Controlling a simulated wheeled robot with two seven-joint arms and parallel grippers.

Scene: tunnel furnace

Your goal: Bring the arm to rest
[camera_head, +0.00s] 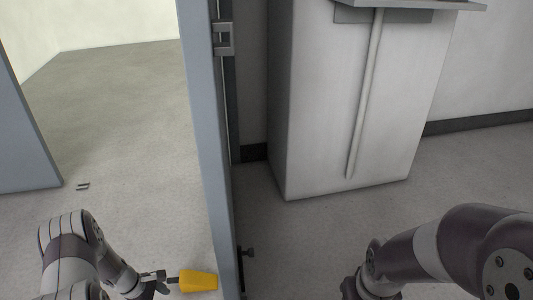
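My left arm comes in at the bottom left. Its gripper (160,281) is at the bottom edge, partly cut off. A yellow block-like piece (198,281) lies directly to the right of the gripper's tip, close to the blue-grey door post. I cannot tell whether the gripper holds it or whether the fingers are open. My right arm shows at the bottom right, bent downward. Its gripper is below the picture's edge and hidden.
A blue-grey post or door edge (205,130) stands just right of my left gripper. A white cabinet (345,100) with a vertical rod stands behind. A blue-grey panel (22,140) is at left. An open doorway with bare floor (120,110) lies between them.

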